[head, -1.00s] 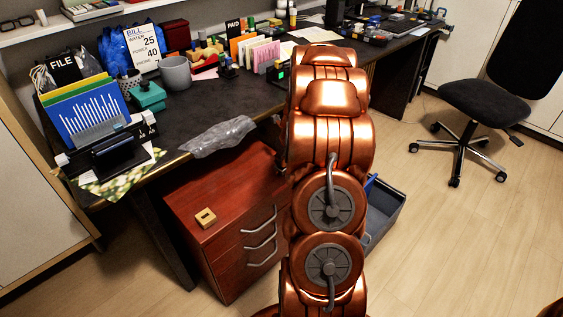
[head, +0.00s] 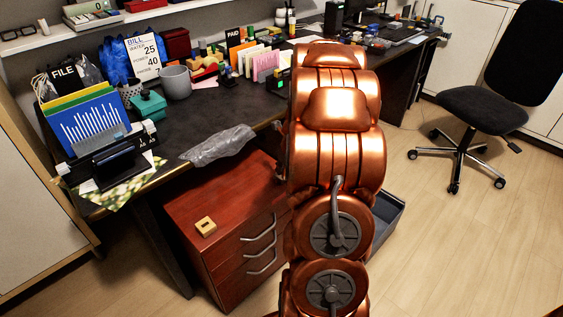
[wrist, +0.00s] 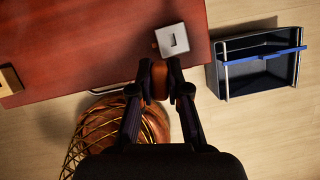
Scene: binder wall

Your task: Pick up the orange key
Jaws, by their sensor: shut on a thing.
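In the wrist view my gripper (wrist: 161,76) is shut on the orange key (wrist: 160,82). Only part of the key shows as an orange piece between the dark fingers; the rest is hidden. The fingertips are beside the front edge of a red wooden drawer cabinet (wrist: 90,40). A grey square block with a dark slot (wrist: 167,45) sits on the cabinet top just beyond the fingertips. In the head view my copper arm hides the gripper and the key.
A wooden block with a dark slot (head: 205,227) lies on the cabinet (head: 225,185). An open dark bin (wrist: 229,77) with a blue bar (wrist: 265,55) stands right. A wire basket (wrist: 95,135) is below my gripper. The cluttered desk (head: 200,115) overhangs behind; open floor lies right.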

